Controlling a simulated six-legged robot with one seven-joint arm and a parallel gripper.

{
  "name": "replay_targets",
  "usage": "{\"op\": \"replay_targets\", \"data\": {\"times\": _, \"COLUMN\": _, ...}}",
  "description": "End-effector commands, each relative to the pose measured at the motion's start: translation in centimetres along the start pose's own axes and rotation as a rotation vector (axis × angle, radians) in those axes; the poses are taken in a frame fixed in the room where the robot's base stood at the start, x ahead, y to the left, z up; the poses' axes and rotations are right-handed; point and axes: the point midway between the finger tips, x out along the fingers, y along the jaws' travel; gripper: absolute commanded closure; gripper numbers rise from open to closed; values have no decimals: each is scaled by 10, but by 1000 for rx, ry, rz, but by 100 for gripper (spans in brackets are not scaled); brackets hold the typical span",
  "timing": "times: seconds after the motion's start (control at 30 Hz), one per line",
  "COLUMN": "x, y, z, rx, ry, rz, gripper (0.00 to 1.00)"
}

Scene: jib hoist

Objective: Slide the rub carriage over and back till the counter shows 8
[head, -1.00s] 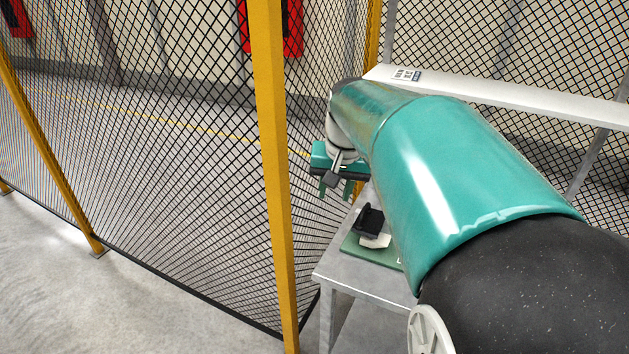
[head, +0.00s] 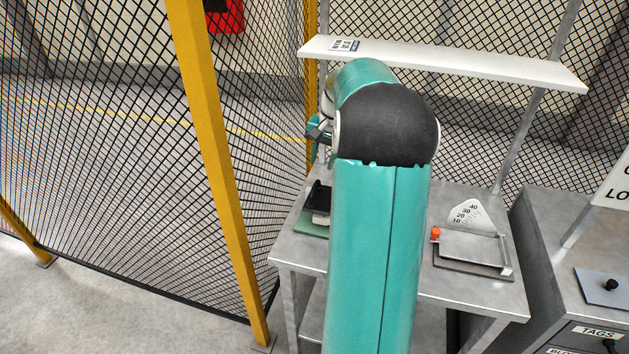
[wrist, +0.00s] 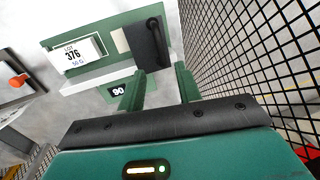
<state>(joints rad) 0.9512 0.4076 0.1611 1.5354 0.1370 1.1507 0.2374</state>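The black rub carriage (wrist: 148,45) with its dark handle sits at the right end of a green base (wrist: 112,22) in the wrist view. A white block marked LOT 376, 50 G (wrist: 77,52) lies on the base to its left. A small black counter window (wrist: 119,91) reads as "90" from this angle. My gripper (wrist: 160,84) is open and empty, its two green fingers apart, below the carriage in the picture and not gripping it. In the head view the carriage (head: 318,196) and green base (head: 309,222) are partly hidden by my arm, as is my gripper (head: 314,140).
A yellow-posted mesh fence (head: 215,170) stands close on the left. A white shelf (head: 450,65) crosses behind the grey bench (head: 296,250). A drawer cabinet (head: 545,230) is farther right.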

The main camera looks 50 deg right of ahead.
Motion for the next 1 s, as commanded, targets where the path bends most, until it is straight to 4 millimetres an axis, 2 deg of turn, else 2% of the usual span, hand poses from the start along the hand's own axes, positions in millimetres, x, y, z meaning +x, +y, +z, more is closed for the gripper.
{"op": "replay_targets", "data": {"times": 0.2, "x": 45, "y": -1, "z": 0, "rx": -2, "ry": -3, "rz": 1, "gripper": 66}}
{"op": "replay_targets", "data": {"times": 0.4, "x": 77, "y": -3, "z": -2, "rx": -3, "ry": -2, "rz": 1, "gripper": 66}}
{"op": "replay_targets", "data": {"times": 0.57, "x": 88, "y": -3, "z": -3, "rx": -5, "ry": 0, "rz": 1, "gripper": 66}}
{"op": "replay_targets", "data": {"times": 0.83, "x": 89, "y": -3, "z": -3, "rx": -4, "ry": 1, "rz": 1, "gripper": 66}}
{"op": "replay_targets", "data": {"times": 1.0, "x": 89, "y": -3, "z": -2, "rx": -4, "ry": 0, "rz": 1, "gripper": 99}}
